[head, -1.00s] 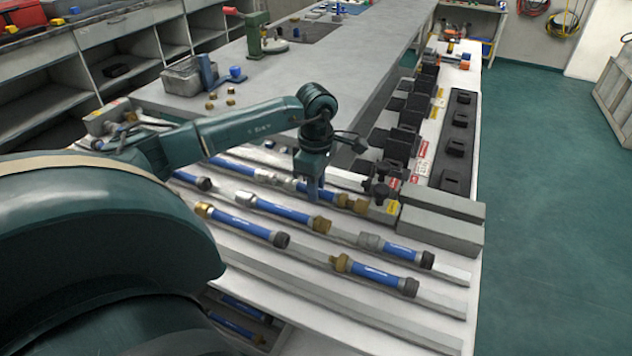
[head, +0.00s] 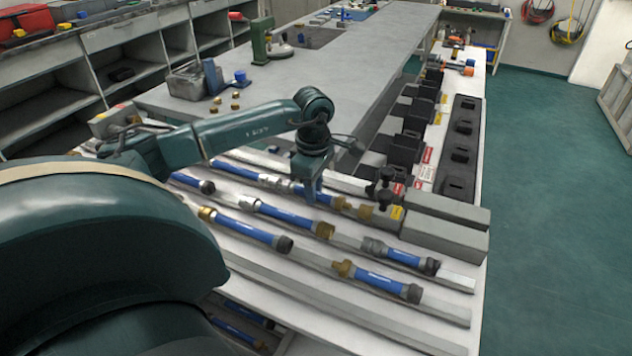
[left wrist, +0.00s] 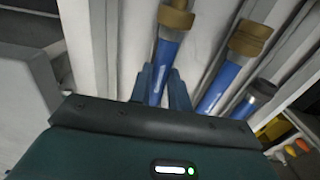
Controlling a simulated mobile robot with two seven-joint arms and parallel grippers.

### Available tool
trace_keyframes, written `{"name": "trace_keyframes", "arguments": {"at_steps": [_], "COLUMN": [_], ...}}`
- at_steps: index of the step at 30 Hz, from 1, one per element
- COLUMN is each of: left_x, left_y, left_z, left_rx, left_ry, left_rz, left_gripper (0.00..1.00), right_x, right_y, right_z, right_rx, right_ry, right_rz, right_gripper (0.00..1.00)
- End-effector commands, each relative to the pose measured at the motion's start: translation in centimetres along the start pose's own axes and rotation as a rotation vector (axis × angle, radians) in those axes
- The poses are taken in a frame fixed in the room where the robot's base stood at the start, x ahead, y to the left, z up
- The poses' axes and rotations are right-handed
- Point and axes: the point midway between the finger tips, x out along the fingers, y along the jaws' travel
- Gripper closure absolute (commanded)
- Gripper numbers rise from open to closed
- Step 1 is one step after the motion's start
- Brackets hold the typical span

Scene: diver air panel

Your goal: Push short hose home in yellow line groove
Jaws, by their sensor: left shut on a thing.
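My left gripper (head: 311,190) is shut around a blue hose (head: 325,198) in the back groove row of the white bench. The hose also shows between the fingers in the left wrist view (left wrist: 160,62), with a brass fitting (left wrist: 176,18) beyond the fingertips. In the head view its brass end (head: 341,204) points right, towards another brass piece (head: 366,211) near a yellow label (head: 397,212) on the grey end block. The fingers cover part of the hose. I cannot tell how deep it sits. My right gripper is not in view.
Other blue hoses lie in the nearer rows: one with a brass right end (head: 290,217), one with a black right end (head: 248,231), and one at the front (head: 377,281). Grey rails separate the rows. Black clamps (head: 413,130) line the bench beyond the grey block (head: 430,236).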

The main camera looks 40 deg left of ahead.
Motion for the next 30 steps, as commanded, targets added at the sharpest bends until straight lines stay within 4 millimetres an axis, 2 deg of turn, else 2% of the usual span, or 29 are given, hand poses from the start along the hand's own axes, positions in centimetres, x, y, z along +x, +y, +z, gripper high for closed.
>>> {"name": "trace_keyframes", "arguments": {"at_steps": [26,27,30], "left_x": [0.0,0.0,0.0], "left_y": [0.0,0.0,0.0], "left_z": [-1.8,-1.8,-1.8], "left_rx": [-0.001,0.0,0.0], "left_ry": [-0.001,-0.001,-0.001], "left_rz": [0.001,0.001,0.001], "left_gripper": [1.0,0.81,0.73], "right_x": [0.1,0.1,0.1], "right_y": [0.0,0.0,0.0], "right_z": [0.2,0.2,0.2], "right_rx": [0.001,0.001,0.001], "right_ry": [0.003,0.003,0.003], "right_rz": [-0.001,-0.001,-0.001], "right_gripper": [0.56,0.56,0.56]}}
